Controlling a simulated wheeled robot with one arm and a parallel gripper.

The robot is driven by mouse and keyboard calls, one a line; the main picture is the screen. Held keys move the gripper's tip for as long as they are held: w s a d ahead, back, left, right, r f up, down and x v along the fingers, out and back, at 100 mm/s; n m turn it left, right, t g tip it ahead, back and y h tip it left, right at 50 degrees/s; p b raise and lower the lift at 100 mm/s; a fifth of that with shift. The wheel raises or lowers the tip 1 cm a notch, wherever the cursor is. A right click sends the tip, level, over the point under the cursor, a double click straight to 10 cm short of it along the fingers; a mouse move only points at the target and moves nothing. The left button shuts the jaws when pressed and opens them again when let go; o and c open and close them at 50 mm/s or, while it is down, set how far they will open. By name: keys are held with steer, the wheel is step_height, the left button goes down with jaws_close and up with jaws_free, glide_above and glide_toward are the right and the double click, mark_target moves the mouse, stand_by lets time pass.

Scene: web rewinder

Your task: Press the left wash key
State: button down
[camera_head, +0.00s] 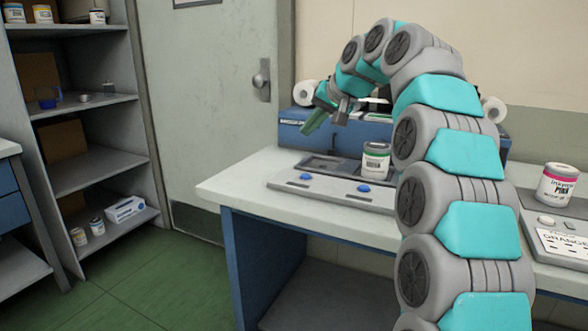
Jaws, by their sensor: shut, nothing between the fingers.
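A grey panel (333,190) lies along the front of the white bench and carries two blue keys. The left blue key (305,177) is near the panel's left end, and the right blue key (363,189) is farther right. Both are in plain view with nothing on them; their labels are too small to read. My gripper (309,129) is shut and empty. In the picture it is above the left key, apart from the panel, over the recessed tray behind it.
A labelled tin (376,160) stands behind the right key, close to my arm. A blue machine with white rolls (303,93) is at the bench's back. A pink-banded tin (556,185) stands at right. Shelves (97,168) are at left.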

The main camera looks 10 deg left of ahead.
steer(key=shift+a, duration=0.1)
stand_by(0.3)
steer(key=b, duration=0.7)
glide_above(308, 177)
step_height(308, 177, down, 7)
steer(key=shift+r, duration=0.1)
steer(key=shift+f+b, duration=0.45)
steer(key=shift+f, duration=0.6)
stand_by(0.8)
steer(key=shift+f, duration=0.35)
